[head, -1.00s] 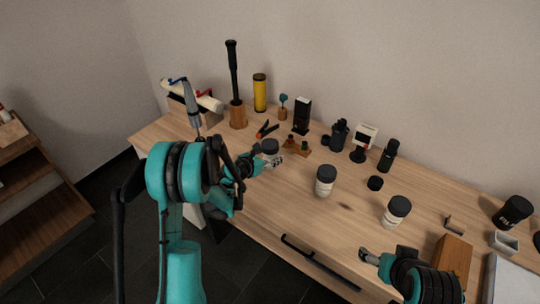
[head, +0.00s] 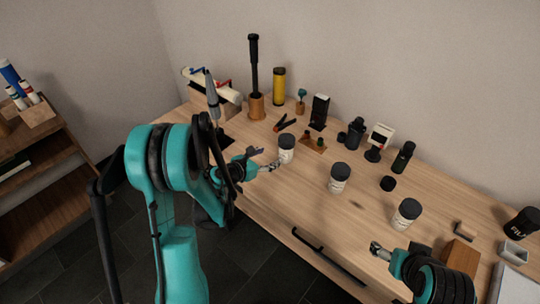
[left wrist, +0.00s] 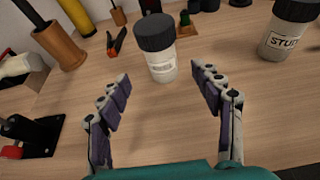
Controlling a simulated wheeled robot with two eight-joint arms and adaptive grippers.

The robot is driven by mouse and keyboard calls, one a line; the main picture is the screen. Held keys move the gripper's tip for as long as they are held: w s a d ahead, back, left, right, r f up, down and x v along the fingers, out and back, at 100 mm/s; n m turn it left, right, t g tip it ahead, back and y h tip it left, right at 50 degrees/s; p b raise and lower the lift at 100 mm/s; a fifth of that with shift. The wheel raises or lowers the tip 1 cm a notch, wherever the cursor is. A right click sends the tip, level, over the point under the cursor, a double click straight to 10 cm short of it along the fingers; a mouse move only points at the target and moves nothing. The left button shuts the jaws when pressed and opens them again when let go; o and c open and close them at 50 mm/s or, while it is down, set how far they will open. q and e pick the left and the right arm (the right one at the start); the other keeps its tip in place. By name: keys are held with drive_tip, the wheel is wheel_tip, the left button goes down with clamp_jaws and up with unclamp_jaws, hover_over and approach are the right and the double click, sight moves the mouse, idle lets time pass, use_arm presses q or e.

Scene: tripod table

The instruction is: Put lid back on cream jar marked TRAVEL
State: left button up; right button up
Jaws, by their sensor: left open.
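Three white jars with black tops stand upright in a diagonal row in the head view: a far-left jar (head: 287,152), a middle jar (head: 337,184) and a right jar (head: 404,218). A black round lid-like piece (head: 388,183) lies on the table between the middle and right jars. My left gripper (head: 272,165) is open and empty, just short of the far-left jar. In the left wrist view that jar (left wrist: 161,66) stands beyond the spread fingers, untouched, its label too small to read. Another jar (left wrist: 284,42) there reads "STUD". No TRAVEL label is readable. My right gripper (head: 378,249) is near the front edge.
A wooden block (head: 460,255), a grey tray (head: 513,252) and a black canister (head: 522,222) are at the right. A wooden holder (head: 256,106), a yellow cylinder (head: 278,86) and orange-handled pliers (head: 285,123) stand or lie behind. The table front centre is clear.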

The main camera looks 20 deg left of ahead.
use_arm(q)
wheel_tip(320, 180, up, 18)
drive_tip(key=w+a+n+t+y, duration=0.1)
drive_tip(key=n+t+y, duration=0.3)
drive_tip(key=n, duration=0.7)
drive_tip(key=s+a+r+n+y, duration=0.4)
drive_tip(key=s+r+n+y, duration=0.15)
drive_tip(key=n, duration=0.65)
drive_tip(key=s+d+f+n+g+h, duration=0.2)
drive_tip(key=s+d+f+n+g, duration=0.3)
drive_tip(key=s, duration=0.6)
drive_tip(key=s+d+f+n+g+h, duration=0.3)
drive_tip(key=s+d+f+n, duration=0.3)
drive_tip(key=s+n, duration=0.5)
wheel_tip(320, 180, down, 3)
drive_tip(key=shift+d+r+n+g, duration=0.15)
drive_tip(key=shift+d+n+g, duration=0.3)
drive_tip(key=shift+g, duration=0.45)
